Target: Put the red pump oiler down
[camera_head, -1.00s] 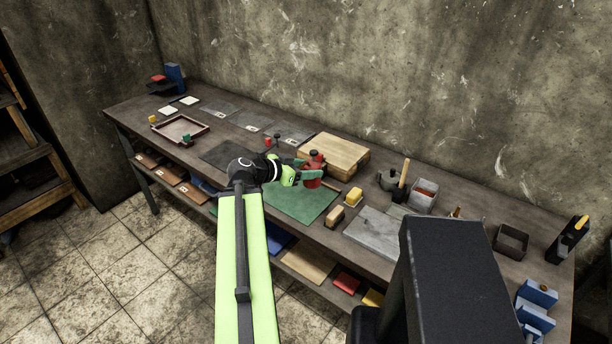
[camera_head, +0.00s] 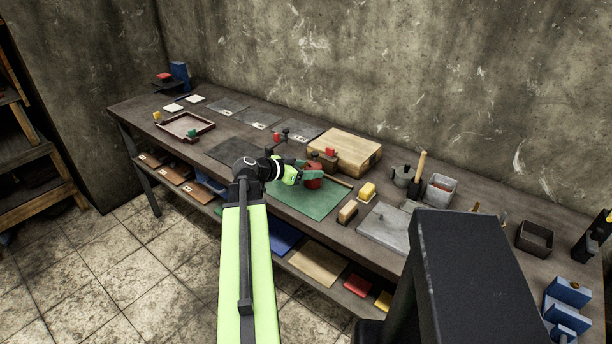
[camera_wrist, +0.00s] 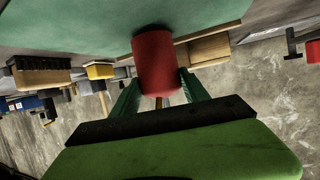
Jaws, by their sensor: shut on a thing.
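The red pump oiler (camera_head: 313,178) is between the jaws of my gripper (camera_head: 304,174), over the green mat (camera_head: 296,200) on the bench. In the wrist view, the oiler's red body (camera_wrist: 156,62) fills the gap between the green fingers (camera_wrist: 158,92), and its base is at or very close to the green mat (camera_wrist: 90,28). I cannot tell whether it touches. My gripper is shut on the oiler's sides. Its top is largely hidden by the gripper in the wrist view.
A wooden board (camera_head: 345,146) lies behind the mat. A dark plate (camera_head: 232,152) lies to the left. Bare mat shows in front of the oiler.

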